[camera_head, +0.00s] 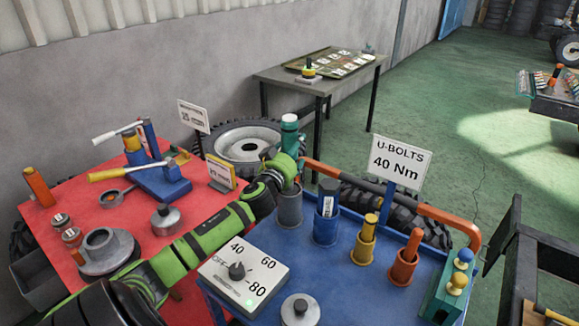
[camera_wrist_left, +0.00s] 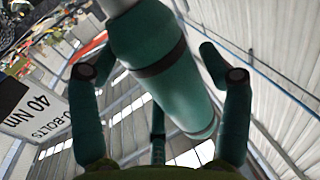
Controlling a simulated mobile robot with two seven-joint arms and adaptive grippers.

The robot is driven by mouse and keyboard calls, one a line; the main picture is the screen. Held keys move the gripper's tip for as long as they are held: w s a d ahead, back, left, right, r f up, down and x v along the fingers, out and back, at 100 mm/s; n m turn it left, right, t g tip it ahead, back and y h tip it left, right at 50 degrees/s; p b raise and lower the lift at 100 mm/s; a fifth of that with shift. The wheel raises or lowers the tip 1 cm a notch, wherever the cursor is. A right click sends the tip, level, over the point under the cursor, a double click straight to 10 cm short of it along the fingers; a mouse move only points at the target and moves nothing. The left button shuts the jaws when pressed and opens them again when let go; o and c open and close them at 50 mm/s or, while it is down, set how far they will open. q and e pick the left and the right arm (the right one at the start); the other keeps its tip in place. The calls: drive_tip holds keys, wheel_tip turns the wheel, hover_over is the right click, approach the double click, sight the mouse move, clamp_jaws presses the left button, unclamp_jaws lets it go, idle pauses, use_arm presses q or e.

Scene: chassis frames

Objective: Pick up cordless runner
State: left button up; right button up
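The cordless runner, a teal cylindrical tool with a pale cap (camera_head: 289,129), stands upright above a grey cup holder (camera_head: 290,209) at the back left of the blue cart. My left gripper (camera_head: 283,166) is at the runner's lower part, which it mostly hides. Contact on the left side cannot be told. My right gripper is not in view.
Blue (camera_head: 326,223), yellow (camera_head: 363,250) and orange (camera_head: 403,268) holders stand along the blue cart (camera_head: 335,279), with a dial box (camera_head: 243,275) at front. A U-BOLTS sign (camera_head: 396,163) and orange handle (camera_head: 448,217) rise behind. A red table (camera_head: 80,206) is left.

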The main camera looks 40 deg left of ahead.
use_arm(q)
drive_tip(key=c, duration=1)
drive_tip(key=shift+a+r, duration=0.1)
drive_tip(key=shift+r, duration=0.05)
drive_tip(key=shift+c, duration=0.3)
drive_tip(key=shift+r, duration=0.1)
